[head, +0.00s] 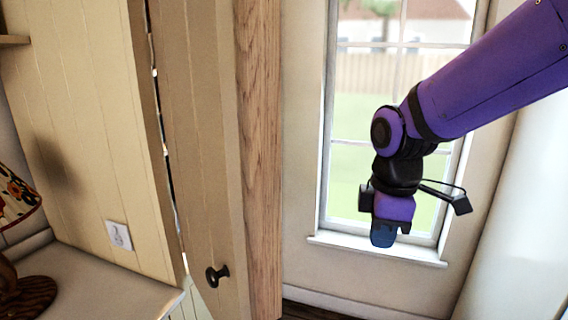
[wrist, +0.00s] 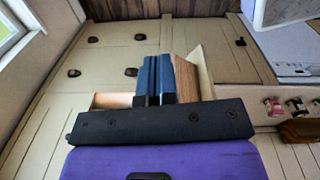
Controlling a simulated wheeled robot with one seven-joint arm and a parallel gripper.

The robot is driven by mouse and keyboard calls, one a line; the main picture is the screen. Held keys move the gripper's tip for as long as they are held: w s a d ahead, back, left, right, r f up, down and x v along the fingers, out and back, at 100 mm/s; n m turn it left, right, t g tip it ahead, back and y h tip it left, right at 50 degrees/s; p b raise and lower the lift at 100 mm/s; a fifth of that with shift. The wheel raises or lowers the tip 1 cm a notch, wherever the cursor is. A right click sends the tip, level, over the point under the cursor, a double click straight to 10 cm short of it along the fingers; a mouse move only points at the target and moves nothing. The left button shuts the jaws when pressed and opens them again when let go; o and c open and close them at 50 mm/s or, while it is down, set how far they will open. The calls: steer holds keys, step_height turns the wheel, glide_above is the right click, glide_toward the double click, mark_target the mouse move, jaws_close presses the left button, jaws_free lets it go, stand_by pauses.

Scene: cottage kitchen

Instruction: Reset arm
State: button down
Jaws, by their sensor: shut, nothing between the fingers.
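My gripper (head: 384,238) hangs at the end of my purple arm in the head view, pointing down in front of the lower part of the window. It is shut and empty. In the wrist view, the two dark blue fingers of my gripper (wrist: 155,78) stand side by side and together, with nothing between them. The fingers touch no object that I can see.
A pale door (head: 200,150) with a black knob (head: 217,275) stands left of my arm beside a wooden post (head: 262,150). A counter (head: 95,280) with a lamp (head: 18,210) is at far left. The window (head: 350,120) is behind my gripper. A white surface (head: 525,200) stands at right.

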steer(key=s+d+r+m+t, duration=0.4)
steer(key=s+d+r+m, duration=0.4)
steer(key=s+d+m, duration=0.4)
steer(key=d+m, duration=0.2)
steer(key=m, duration=0.1)
steer(key=shift+r+m+t, duration=0.2)
steer(key=shift+m+t, duration=0.1)
steer(key=shift+t, duration=0.1)
